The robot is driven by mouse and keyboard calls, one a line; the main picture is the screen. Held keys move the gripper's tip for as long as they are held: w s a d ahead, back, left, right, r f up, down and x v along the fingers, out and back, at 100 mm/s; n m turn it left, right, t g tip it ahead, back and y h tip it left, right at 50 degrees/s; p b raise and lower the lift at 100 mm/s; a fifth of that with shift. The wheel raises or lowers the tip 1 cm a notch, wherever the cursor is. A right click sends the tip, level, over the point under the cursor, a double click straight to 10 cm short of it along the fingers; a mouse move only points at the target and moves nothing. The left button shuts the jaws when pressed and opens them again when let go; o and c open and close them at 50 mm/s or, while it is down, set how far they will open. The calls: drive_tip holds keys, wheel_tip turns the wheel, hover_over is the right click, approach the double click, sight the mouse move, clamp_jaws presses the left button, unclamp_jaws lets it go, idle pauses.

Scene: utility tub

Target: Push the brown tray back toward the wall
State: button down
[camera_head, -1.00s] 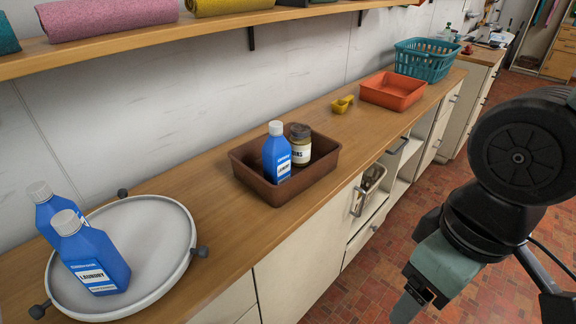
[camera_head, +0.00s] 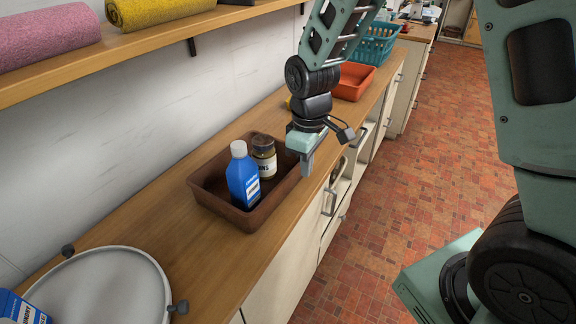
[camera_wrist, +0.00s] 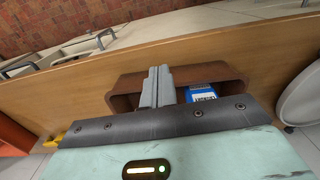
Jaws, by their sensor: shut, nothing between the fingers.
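The brown tray (camera_head: 268,208) sits on the wooden counter, apart from the wall behind it. In it stand a blue bottle (camera_head: 241,178) with a white cap and a dark-lidded jar (camera_head: 264,160). My gripper (camera_head: 307,168) is shut and empty, pointing down at the tray's front right corner, by the counter's front edge. In the wrist view the shut fingers (camera_wrist: 158,86) overlap the brown tray (camera_wrist: 222,71), and the blue bottle (camera_wrist: 201,95) shows beside them. I cannot tell whether the fingers touch the tray. The jar is hidden in the wrist view.
An orange tray (camera_head: 354,82) and a teal basket (camera_head: 376,45) are farther along. A shelf (camera_head: 150,40) overhangs the counter at the wall.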

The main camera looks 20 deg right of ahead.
drive_tip(key=f, duration=0.2)
drive_tip(key=w+a+f+p, duration=0.1)
drive_tip(key=f, duration=0.2)
drive_tip(key=w+f, duration=0.1)
drive_tip(key=f, duration=0.2)
drive_tip(key=shift+a+f, duration=0.1)
drive_tip(key=shift+a, duration=0.15)
drive_tip(key=shift+w+a+f+p, duration=0.1)
drive_tip(key=shift+w+a+p, duration=0.25)
drive_tip(key=shift+w+a, duration=0.15)
drive_tip(key=w+a, duration=0.3)
drive_tip(key=w, duration=0.1)
drive_tip(key=w+a, duration=0.3)
drive_tip(key=w, duration=0.1)
drive_tip(key=w+a, duration=0.2)
drive_tip(key=w, duration=0.2)
drive_tip(key=shift+a, duration=0.4)
drive_tip(key=shift+s, duration=0.1)
